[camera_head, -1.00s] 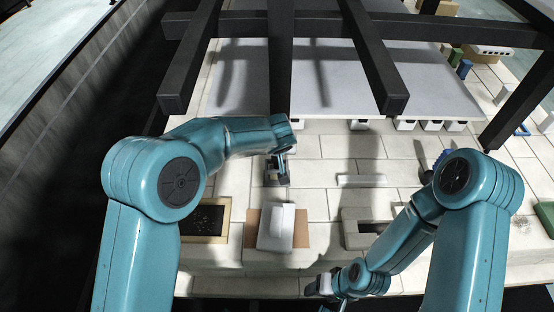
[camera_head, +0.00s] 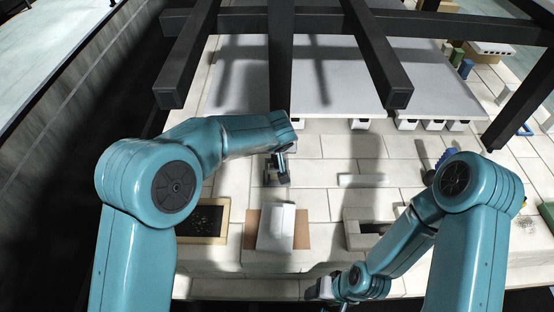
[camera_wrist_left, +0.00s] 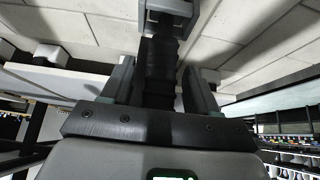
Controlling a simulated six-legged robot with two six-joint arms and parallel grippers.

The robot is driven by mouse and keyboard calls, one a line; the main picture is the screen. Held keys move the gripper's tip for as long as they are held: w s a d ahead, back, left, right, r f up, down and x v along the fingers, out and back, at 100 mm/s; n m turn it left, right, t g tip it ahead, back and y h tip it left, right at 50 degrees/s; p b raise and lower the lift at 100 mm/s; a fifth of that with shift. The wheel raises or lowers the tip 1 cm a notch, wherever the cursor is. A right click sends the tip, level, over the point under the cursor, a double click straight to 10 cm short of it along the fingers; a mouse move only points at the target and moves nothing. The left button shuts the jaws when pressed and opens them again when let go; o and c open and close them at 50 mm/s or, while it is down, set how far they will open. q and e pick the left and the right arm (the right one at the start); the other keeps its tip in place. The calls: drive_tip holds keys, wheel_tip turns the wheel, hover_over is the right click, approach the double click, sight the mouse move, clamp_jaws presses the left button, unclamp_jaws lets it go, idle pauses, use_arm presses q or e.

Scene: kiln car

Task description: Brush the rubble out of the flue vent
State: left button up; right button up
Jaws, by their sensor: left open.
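My left gripper (camera_head: 279,161) hangs over the pale brick deck. In the left wrist view its two fingers (camera_wrist_left: 160,88) stand apart on either side of a dark upright handle-like piece (camera_wrist_left: 158,70) topped by a grey block (camera_wrist_left: 168,8). A small grey-black object (camera_head: 276,178) lies under this gripper in the head view; I cannot tell if it is a brush. A pale stone frame with a dark slot (camera_head: 352,236), possibly the flue vent, is partly hidden by my right arm. My right gripper (camera_head: 322,290) is low near the front edge; its jaws are unclear.
A wood-framed dark speckled tray (camera_head: 224,222) lies front left. A white block (camera_head: 276,228) sits on a brown board (camera_head: 302,230). A pale bar (camera_head: 362,181) lies mid-deck. A grey slab (camera_head: 320,85) and dark beams (camera_head: 280,60) cover the back.

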use_arm(q)
clamp_jaws()
drive_tip(key=shift+r+p, duration=0.4)
drive_tip(key=shift+r, duration=0.8)
drive_tip(key=shift+r+p, duration=1.25)
drive_tip(key=shift+r, duration=1.1)
